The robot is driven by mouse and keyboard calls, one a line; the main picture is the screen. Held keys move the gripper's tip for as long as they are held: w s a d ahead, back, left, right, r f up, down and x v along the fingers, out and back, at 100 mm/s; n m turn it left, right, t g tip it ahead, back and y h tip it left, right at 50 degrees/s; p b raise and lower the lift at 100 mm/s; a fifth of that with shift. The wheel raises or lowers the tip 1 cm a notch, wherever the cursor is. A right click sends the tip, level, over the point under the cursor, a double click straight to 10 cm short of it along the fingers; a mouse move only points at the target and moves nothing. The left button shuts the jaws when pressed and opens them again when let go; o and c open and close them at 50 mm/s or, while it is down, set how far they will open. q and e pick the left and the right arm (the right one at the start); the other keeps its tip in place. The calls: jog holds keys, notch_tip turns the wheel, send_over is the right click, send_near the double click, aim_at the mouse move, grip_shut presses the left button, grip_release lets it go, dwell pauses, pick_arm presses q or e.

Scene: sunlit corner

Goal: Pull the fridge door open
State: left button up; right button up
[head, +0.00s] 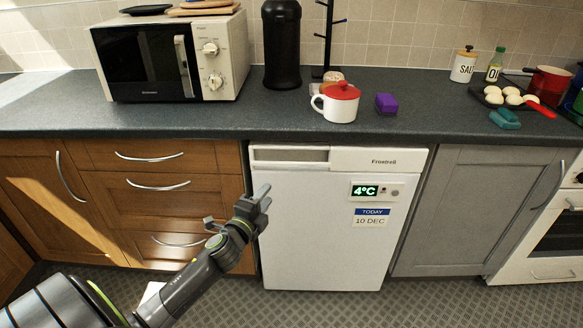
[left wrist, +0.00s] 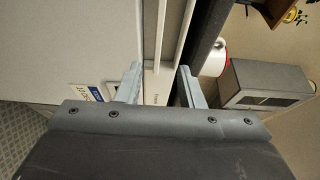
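The white fridge (head: 315,235) stands under the counter, and its door looks shut. A recessed grip slot (head: 290,155) runs along the upper left of its front. A green 4°C display and a date label are on the right of the door. My left gripper (head: 264,195) is in front of the door's left edge, below the slot. In the left wrist view its two fingers (left wrist: 160,82) are apart with nothing held between them. The fridge front (left wrist: 75,45) fills the left of that view. I cannot tell whether the fingers touch the door. My right gripper is not in view.
Wooden drawers (head: 150,200) are left of the fridge and a grey cabinet (head: 465,210) is right of it. The dark counter (head: 440,115) overhangs above, carrying a microwave (head: 150,60), a red-lidded mug (head: 337,104) and a purple block (head: 386,103). Floor before the fridge looks clear.

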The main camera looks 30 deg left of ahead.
aim_at(290, 165)
pick_arm(q)
jog(key=w, duration=0.5)
jog(key=w+a, duration=0.1)
jog(key=w, duration=0.3)
jog(key=w+a, duration=0.1)
jog(key=w, duration=0.4)
jog(key=shift+w+a+f, duration=0.1)
jog(key=shift+w+a, duration=0.05)
jog(key=shift+w, duration=0.15)
grip_shut()
